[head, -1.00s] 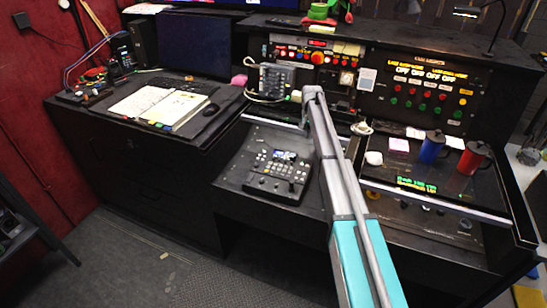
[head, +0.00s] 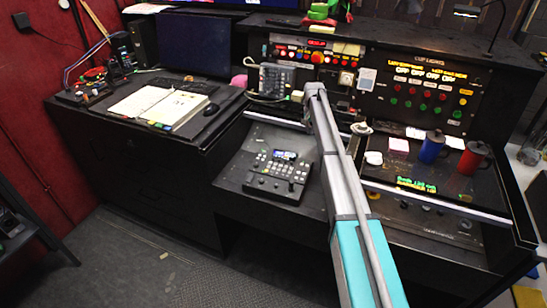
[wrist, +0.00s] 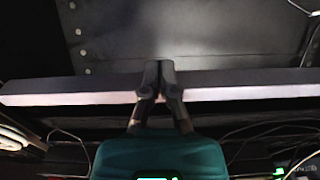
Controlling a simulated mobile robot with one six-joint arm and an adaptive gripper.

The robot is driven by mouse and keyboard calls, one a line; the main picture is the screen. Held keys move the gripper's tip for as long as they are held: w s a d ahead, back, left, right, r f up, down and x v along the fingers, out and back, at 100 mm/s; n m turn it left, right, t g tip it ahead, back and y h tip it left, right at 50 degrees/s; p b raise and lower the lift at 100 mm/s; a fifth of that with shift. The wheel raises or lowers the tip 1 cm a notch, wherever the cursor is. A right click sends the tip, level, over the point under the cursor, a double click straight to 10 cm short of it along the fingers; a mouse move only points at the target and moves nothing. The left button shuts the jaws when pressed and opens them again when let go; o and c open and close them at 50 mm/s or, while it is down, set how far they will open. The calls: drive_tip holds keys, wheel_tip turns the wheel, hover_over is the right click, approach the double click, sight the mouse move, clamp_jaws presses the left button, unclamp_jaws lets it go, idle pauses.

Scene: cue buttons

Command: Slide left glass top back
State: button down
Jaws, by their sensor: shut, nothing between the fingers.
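The left glass top shows in the head view as a pale metal front strip (head: 272,121), lying far back behind the control unit. The glass itself is hard to make out. In the wrist view a long pale metal bar (wrist: 75,97), seemingly this front edge, runs across the picture. My gripper (wrist: 158,72) is shut with nothing between its fingers. Its fingers overlap the middle of the bar, and I cannot tell whether they touch it. In the head view my fingertips cannot be made out among my arm links.
A black control unit (head: 278,172) sits in the front left recess. The right glass top's front strip (head: 438,201) is nearer the front. A blue mug (head: 432,147) and a red mug (head: 473,158) stand at right. Loose cables (wrist: 265,135) show in the wrist view.

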drive_tip(key=shift+w+d, duration=0.1)
drive_tip(key=shift+w, duration=0.15)
drive_tip(key=shift+w+d, duration=0.1)
drive_tip(key=shift+w, duration=0.25)
idle(1.1)
wheel_tip(320, 180, up, 9)
drive_tip(key=p, duration=0.9)
idle(0.5)
idle(0.5)
drive_tip(key=s+d+n, duration=0.2)
drive_tip(key=s+d, duration=0.1)
drive_tip(key=s, duration=2.2)
drive_tip(key=s+d+n, duration=0.2)
drive_tip(key=s+d, duration=0.1)
drive_tip(key=s, duration=2.2)
drive_tip(key=shift+w+d, duration=0.1)
